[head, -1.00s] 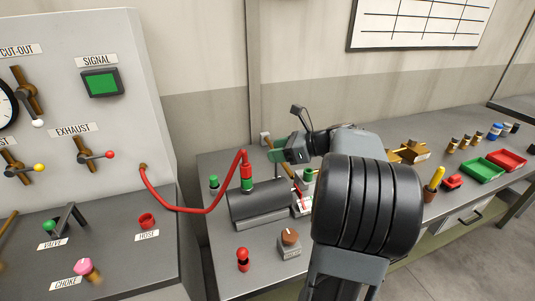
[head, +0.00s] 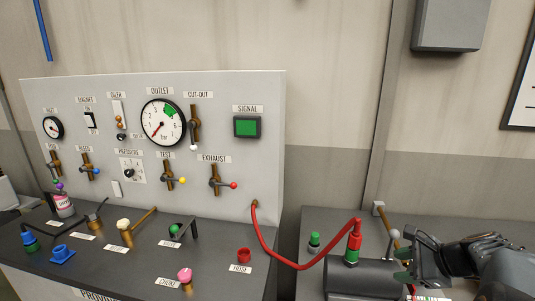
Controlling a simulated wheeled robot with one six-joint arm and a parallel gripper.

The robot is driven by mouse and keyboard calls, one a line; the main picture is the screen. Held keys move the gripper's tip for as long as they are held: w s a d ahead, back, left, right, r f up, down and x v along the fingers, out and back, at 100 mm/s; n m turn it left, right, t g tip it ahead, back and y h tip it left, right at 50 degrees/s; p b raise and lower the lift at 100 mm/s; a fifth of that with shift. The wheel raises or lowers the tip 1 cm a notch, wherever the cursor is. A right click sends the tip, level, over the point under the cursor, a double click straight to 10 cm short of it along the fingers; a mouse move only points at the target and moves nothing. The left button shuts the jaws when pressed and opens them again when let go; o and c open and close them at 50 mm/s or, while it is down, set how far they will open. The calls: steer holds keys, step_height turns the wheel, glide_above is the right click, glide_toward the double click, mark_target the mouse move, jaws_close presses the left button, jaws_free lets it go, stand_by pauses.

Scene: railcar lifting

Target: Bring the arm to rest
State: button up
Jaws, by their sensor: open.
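My gripper (head: 403,266) shows at the lower right of the head view, with green fingertip pads apart and nothing seen between them. My arm runs from it out of the picture's right edge, so most of it is hidden. The gripper is just right of the dark grey cylinder (head: 362,280) on the bench. A red hose (head: 297,266) with a red and green coupling (head: 353,243) stands on top of that cylinder. I cannot tell whether the gripper touches anything.
A grey control panel (head: 270,110) with a gauge (head: 163,122), levers and a lit green signal (head: 246,127) fills the left. A green-topped knob (head: 314,241) stands on the bench behind the cylinder. A grey wall box (head: 450,25) hangs upper right.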

steer(key=s+a+n+g+h, duration=0.1)
steer(key=s+a+n+h, duration=0.2)
steer(key=a+n, duration=0.6)
steer(key=s+a+f+n+g+h, duration=0.1)
steer(key=s+a+n+h, duration=0.2)
steer(key=s+a+n, duration=0.4)
steer(key=a+n, duration=0.1)
steer(key=n, duration=0.4)
steer(key=shift+a+f, duration=0.25)
steer(key=shift+a, duration=0.15)
